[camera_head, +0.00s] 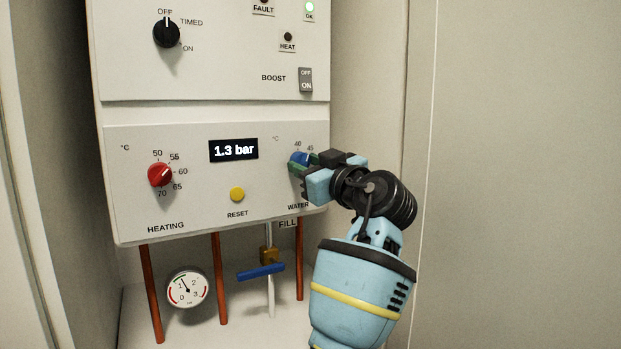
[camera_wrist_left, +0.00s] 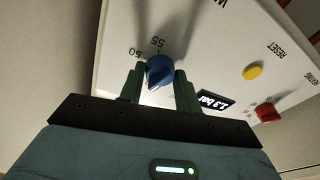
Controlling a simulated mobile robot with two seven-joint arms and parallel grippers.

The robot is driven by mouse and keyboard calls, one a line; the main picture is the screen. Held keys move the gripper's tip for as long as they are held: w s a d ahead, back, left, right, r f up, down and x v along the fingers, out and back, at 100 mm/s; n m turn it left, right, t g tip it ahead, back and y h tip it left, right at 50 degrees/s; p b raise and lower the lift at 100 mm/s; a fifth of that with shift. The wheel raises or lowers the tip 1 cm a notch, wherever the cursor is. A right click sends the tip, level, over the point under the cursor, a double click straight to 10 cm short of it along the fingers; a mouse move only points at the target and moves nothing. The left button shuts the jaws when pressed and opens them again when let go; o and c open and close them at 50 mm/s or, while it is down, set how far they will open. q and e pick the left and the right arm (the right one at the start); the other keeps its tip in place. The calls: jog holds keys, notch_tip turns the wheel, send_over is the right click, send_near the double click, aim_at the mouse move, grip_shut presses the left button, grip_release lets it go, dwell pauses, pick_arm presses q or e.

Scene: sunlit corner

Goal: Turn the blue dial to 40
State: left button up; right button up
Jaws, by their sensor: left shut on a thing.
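The blue dial (camera_head: 300,159) sits at the right of the lower white panel, above the label WATER. The numbers 40 and 45 show above it in the head view. In the wrist view the blue dial (camera_wrist_left: 160,71) stands between two green fingers, with 50 and 55 printed beside it. My left gripper (camera_head: 303,162) is shut on the dial, with its fingers on either side. A pale pointer mark shows on the dial's lower left in the wrist view, but I cannot tell the exact number it meets. The gripper covers the other numbers in the head view. My right gripper is not in view.
A red heating dial (camera_head: 160,174), a yellow reset button (camera_head: 237,194) and a display (camera_head: 233,150) reading 1.3 bar share the panel. Below are copper pipes, a pressure gauge (camera_head: 188,289) and a blue valve handle (camera_head: 261,272). A cabinet wall (camera_head: 375,90) stands close on the right.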

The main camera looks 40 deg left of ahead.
pick_arm(q)
jog(key=n+b, duration=0.1)
jog(key=n, duration=0.2)
jog(key=shift+r+g, duration=0.1)
jog(key=shift+g, duration=0.2)
jog(key=shift+n+b, duration=0.35)
jog(key=shift+n, duration=0.25)
jog(key=shift+r, duration=0.1)
jog(key=o, duration=1)
